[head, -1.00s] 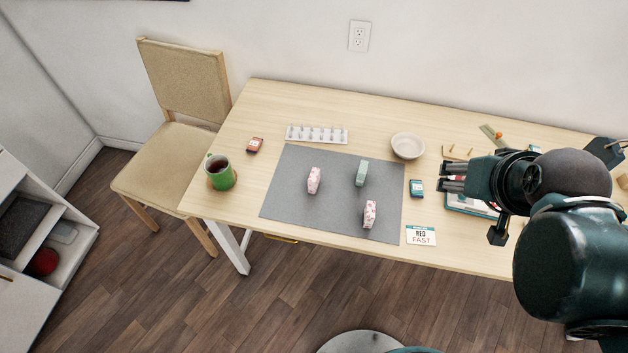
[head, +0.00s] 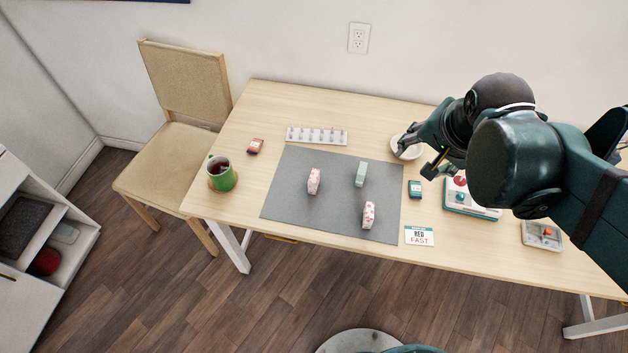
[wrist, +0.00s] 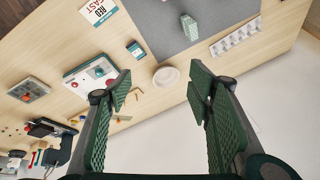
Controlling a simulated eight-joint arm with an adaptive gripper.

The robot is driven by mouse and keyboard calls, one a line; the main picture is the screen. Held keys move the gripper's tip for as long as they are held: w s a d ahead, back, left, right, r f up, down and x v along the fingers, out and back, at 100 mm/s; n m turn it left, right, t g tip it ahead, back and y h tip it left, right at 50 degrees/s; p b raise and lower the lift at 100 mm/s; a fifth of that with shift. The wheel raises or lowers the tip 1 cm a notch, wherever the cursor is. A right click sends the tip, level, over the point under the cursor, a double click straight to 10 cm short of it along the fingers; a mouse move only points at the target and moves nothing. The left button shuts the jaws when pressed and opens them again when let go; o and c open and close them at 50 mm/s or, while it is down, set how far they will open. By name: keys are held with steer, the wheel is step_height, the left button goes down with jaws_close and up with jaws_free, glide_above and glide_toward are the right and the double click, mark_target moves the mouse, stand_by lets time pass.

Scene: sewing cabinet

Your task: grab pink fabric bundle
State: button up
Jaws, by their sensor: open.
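Two pink patterned fabric bundles stand on the grey mat (head: 290,212) in the head view: one left of the mat's middle (head: 314,181), the other near its front edge (head: 369,215). A green bundle (head: 361,174) stands on the mat's right part and also shows in the wrist view (wrist: 189,27). The wrist view does not show the pink bundles. My gripper (wrist: 165,85) is open and empty, its two fingers wide apart. In the head view my gripper (head: 425,160) is above the table, right of the mat, partly covering the bowl.
A pale bowl (wrist: 166,77) lies between the fingers in the wrist view. A teal-edged box (head: 470,205) sits to the right.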

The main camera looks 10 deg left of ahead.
steer(key=w+a+f+m+g+p, duration=0.1)
steer(key=w+a+f+m, duration=0.2)
steer(key=a, duration=0.4)
steer(key=w+a+f+m+g+p, duration=0.1)
steer(key=w+a+f+m+g, duration=0.1)
steer(key=a+f+m, duration=0.3)
steer(key=m+g+p, duration=0.2)
steer(key=m, duration=0.3)
glide_above(314, 176)
steer(key=shift+h, duration=0.3)
steer(key=f, duration=0.8)
steer(key=shift+w+d, duration=0.4)
steer(key=shift+s+a+f, duration=0.15)
steer(key=shift+a+f, duration=0.2)
steer(key=shift+f, duration=0.1)
steer(key=shift+f+b, duration=0.5)
steer(key=shift+f, duration=0.7)
steer(key=shift+s+f+b, duration=0.2)
steer(key=shift+f+b, duration=0.55)
steer(key=shift+f, duration=1.9)
steer(key=shift+c, duration=0.2)
